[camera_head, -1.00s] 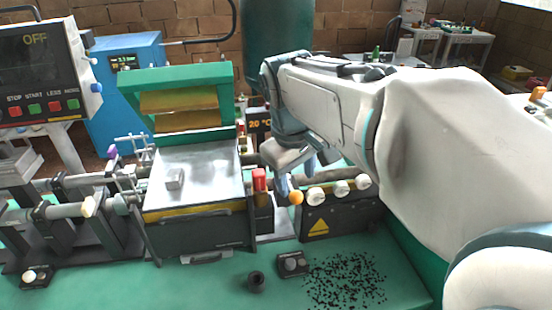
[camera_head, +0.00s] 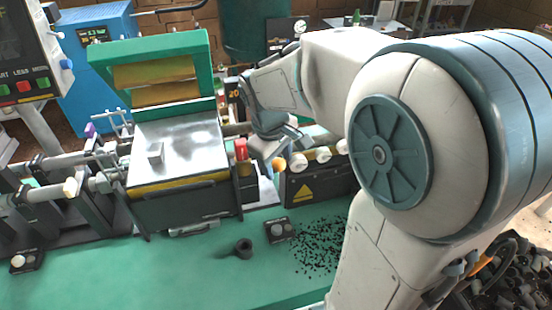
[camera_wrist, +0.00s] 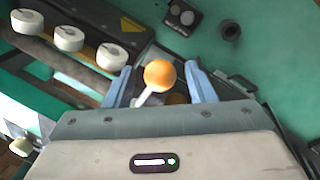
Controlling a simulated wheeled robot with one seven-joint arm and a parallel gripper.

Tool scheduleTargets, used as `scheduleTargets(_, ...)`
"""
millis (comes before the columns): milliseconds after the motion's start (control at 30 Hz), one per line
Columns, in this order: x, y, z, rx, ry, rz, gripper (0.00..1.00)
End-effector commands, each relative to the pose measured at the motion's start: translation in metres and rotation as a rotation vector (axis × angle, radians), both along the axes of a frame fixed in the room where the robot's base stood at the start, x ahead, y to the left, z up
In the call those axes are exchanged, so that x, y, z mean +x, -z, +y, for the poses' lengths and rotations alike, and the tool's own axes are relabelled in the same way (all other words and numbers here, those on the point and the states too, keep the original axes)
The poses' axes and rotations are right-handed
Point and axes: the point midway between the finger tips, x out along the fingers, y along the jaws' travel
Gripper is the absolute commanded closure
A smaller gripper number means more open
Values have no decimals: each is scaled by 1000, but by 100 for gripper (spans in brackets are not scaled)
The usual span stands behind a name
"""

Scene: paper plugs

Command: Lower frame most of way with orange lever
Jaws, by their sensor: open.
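The green frame (camera_head: 140,48) stands raised and tilted above the metal press plate (camera_head: 190,142). The lever's orange ball (camera_head: 279,164) is at the right of the press, beside a red-topped part (camera_head: 241,149). In the wrist view the orange ball (camera_wrist: 160,74) sits on a pale shaft, between the blue fingers of my gripper (camera_wrist: 161,86). The fingers are apart with a gap on both sides of the ball. In the head view my gripper (camera_head: 272,150) is beside the ball, and its fingers are partly hidden.
A dark box with white knobs (camera_head: 302,162) and a warning triangle stands right of the lever. A small button box (camera_head: 278,230), a black ring (camera_head: 243,248) and scattered black bits (camera_head: 318,245) lie on the green table (camera_head: 130,275). Rollers extend left of the press.

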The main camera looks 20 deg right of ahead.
Motion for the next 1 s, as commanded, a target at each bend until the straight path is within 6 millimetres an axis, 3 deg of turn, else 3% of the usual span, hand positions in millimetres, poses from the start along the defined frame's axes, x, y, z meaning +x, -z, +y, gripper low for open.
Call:
scheduleTargets(133,1,11,-2,0,0,1,50)
scheduleTargets(433,1,13,-2,0,0,0,50)
scheduleTargets(633,1,13,-2,0,0,0,100)
scheduleTargets(1000,12,11,-8,1,-47,-1,100)
